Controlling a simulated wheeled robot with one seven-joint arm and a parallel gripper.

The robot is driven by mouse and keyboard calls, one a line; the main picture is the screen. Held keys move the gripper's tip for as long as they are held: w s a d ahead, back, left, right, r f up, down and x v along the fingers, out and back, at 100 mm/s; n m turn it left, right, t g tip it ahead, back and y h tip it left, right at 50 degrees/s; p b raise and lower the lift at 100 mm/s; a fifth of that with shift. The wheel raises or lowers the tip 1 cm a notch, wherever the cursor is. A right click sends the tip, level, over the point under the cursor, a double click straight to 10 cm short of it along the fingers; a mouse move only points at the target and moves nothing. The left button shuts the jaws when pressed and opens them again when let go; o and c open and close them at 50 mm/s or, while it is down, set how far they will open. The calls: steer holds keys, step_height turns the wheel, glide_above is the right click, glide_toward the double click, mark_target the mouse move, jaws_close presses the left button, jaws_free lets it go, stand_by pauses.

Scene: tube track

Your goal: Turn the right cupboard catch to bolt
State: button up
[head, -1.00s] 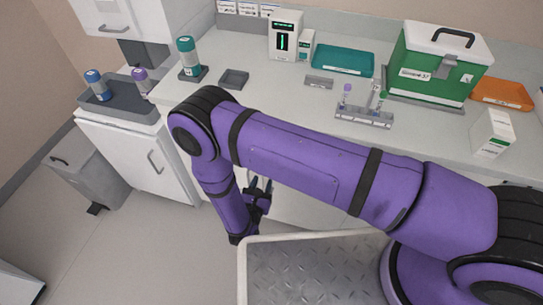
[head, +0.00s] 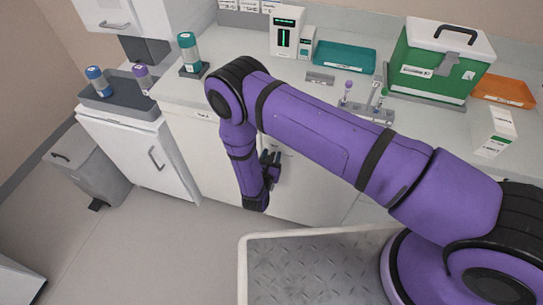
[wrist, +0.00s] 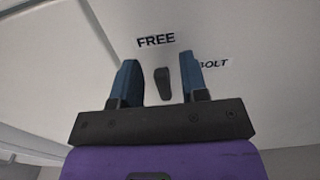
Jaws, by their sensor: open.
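The right cupboard catch (wrist: 163,84) is a small dark knob on a pale cupboard door in the wrist view. Its long side stands nearly upright, pointing up toward the printed word FREE (wrist: 156,40). The word BOLT (wrist: 214,64) is printed to its right, partly covered by a finger. My gripper (wrist: 162,80) is open, with one blue finger on each side of the catch and a gap to both. Whether the fingertips reach past the catch in depth is unclear. In the head view my gripper (head: 270,166) is at the cupboard front below the counter, and the catch is hidden.
The counter (head: 240,91) above holds a green case (head: 430,75), a teal tray (head: 345,56) and a tube rack (head: 366,110). A white cabinet (head: 135,150) and a grey bin (head: 90,168) stand to the left. The floor (head: 150,250) in front is clear.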

jaws_close()
steer(key=n, duration=0.2)
steer(key=a+n, duration=0.1)
steer(key=n, duration=0.1)
steer(key=shift+w+n, duration=0.15)
steer(key=shift+n, duration=0.15)
steer(key=n, duration=0.4)
steer(key=shift+w+a+f+n, duration=0.1)
steer(key=shift+a+f+n, duration=0.15)
steer(key=shift+f+n, duration=0.05)
steer(key=shift+w+a+f+n, duration=0.1)
steer(key=shift+f+n, duration=0.15)
steer(key=shift+n, duration=1.2)
steer(key=shift+s+a+f+n, duration=0.1)
steer(key=shift+f+n, duration=0.1)
steer(key=shift+n, duration=1.3)
steer(key=shift+w+a+f+n, duration=0.1)
steer(key=shift+f+n, duration=0.15)
steer(key=shift+n, duration=1.2)
